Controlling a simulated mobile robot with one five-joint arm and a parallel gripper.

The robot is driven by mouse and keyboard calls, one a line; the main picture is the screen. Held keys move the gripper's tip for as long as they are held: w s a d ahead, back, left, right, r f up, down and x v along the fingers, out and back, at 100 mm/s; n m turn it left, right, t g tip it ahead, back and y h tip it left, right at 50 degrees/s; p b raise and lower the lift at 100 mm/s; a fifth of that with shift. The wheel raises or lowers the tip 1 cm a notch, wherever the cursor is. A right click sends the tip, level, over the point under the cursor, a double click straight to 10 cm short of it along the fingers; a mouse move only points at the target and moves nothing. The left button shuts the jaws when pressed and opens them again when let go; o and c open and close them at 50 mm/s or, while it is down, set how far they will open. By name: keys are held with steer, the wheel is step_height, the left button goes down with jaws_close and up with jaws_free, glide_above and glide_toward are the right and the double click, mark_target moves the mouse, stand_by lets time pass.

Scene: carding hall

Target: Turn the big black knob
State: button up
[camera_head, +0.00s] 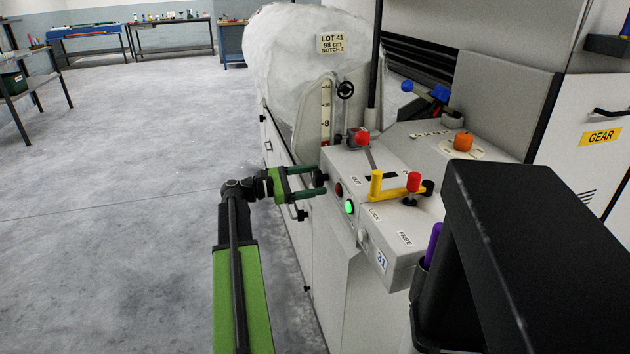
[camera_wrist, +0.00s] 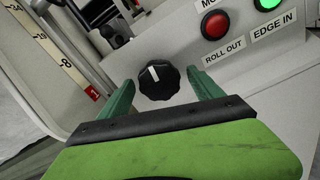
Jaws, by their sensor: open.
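The big black knob (camera_wrist: 159,82) has a scalloped edge and a white pointer mark. It sits on the pale front panel of the machine. My gripper (camera_wrist: 163,95) is open, with its green fingers on either side of the knob in the wrist view. Whether they touch the knob cannot be told; gaps show on both sides. In the head view my gripper (camera_head: 318,184) reaches the control box from the left, and the knob (camera_head: 321,176) shows small and partly hidden at the fingertips.
Beside the knob are a red button (camera_wrist: 215,25) labelled ROLL OUT and a lit green button (camera_wrist: 267,3) labelled EDGE IN. A numbered scale (camera_wrist: 62,50) stands at left. On the control box (camera_head: 400,250) are a yellow handle (camera_head: 395,191) and a red-topped lever (camera_head: 361,137).

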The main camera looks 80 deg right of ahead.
steer(key=v, duration=1.6)
steer(key=shift+w, duration=0.35)
steer(key=shift+a, duration=0.15)
